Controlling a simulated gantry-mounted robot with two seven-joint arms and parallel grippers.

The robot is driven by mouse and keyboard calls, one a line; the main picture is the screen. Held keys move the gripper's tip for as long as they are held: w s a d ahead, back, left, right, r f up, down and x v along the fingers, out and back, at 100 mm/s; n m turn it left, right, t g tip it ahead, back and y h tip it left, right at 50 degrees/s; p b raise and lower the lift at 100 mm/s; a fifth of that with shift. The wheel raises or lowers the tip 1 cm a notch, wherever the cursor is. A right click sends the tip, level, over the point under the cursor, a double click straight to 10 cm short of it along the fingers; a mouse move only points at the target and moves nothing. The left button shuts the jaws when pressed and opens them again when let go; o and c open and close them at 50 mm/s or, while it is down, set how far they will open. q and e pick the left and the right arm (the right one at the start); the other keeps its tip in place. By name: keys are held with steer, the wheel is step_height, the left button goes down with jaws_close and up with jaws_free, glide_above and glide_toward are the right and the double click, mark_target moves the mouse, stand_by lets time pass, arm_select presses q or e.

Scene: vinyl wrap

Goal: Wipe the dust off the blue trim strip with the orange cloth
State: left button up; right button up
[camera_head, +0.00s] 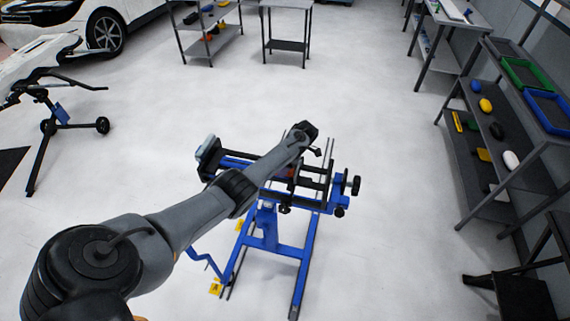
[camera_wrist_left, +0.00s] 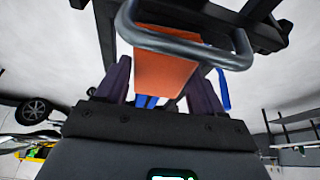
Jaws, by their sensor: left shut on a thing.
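My left gripper (camera_wrist_left: 162,80) is shut on the orange cloth (camera_wrist_left: 165,72), which sits between its two dark fingers in the left wrist view. A small blue piece (camera_wrist_left: 146,101) shows below the cloth, between the fingers. I cannot tell whether it is the trim strip or part of the stand. Whether the cloth touches the strip is hidden. My right gripper is not in view.
A grey bar (camera_wrist_left: 185,50) crosses in front of the cloth in the wrist view. Shelves with trays and small items (camera_head: 500,150) stand at the right. A black wheeled stand (camera_head: 55,115) is at the left.

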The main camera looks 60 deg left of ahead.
arm_select(q)
steer(key=r, duration=0.1)
steer(key=r+p, duration=0.2)
steer(key=shift+s+a+r, duration=0.15)
steer(key=shift+s+r, duration=0.15)
steer(key=shift+w+r+p, duration=0.1)
steer(key=shift+r+p, duration=0.6)
steer(key=shift+p, duration=0.2)
step_height(320, 180, up, 3)
steer(key=p, duration=0.3)
steer(key=shift+f, duration=0.1)
